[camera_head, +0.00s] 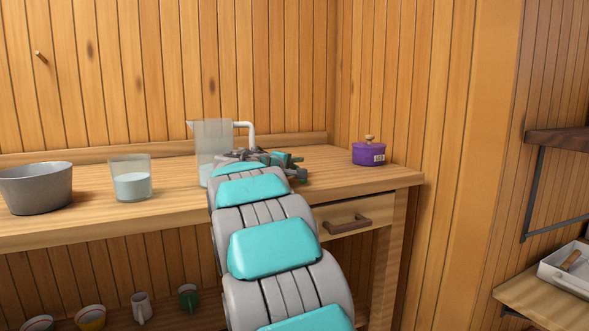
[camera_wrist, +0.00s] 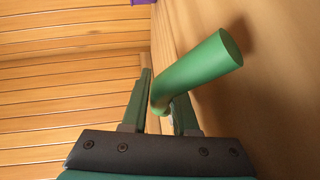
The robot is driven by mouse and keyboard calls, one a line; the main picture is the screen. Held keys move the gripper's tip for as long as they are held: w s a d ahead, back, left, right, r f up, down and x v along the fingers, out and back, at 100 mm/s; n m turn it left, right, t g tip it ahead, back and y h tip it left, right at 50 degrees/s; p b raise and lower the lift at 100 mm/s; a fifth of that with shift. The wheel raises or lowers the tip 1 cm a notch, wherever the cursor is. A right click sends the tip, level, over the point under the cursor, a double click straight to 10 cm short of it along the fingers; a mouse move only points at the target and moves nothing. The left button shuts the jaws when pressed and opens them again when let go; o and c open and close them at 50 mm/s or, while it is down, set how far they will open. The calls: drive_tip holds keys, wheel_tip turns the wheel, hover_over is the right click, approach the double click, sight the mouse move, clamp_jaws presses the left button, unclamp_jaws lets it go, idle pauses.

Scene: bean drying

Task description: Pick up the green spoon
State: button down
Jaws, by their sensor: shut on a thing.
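The green spoon (camera_wrist: 203,64) shows in the wrist view as a thick, bent green handle with a round end. My gripper (camera_wrist: 162,88) is shut on it, with the handle between the two fingers. The rest of the spoon is hidden below the fingers. In the head view, my gripper (camera_head: 289,166) is over the right part of the wooden counter (camera_head: 335,160), partly behind my own arm. I cannot make out the spoon there.
A clear pitcher (camera_head: 213,150) stands close left of my gripper. A glass (camera_head: 131,180) and a grey bowl (camera_head: 37,188) stand farther left. A purple lidded pot (camera_head: 368,154) stands to the right. A drawer handle (camera_head: 347,224) juts from the counter front.

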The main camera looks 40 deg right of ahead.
drive_tip(key=shift+r, duration=1.55)
drive_tip(key=shift+s+a+r, duration=0.1)
drive_tip(key=shift+a+r, duration=0.05)
drive_tip(key=shift+r, duration=0.1)
drive_tip(key=s+a+r+b, duration=0.1)
drive_tip(key=s+a+b, duration=0.1)
drive_tip(key=s+a, duration=0.9)
drive_tip(key=shift+r, duration=0.15)
drive_tip(key=shift+s, duration=0.1)
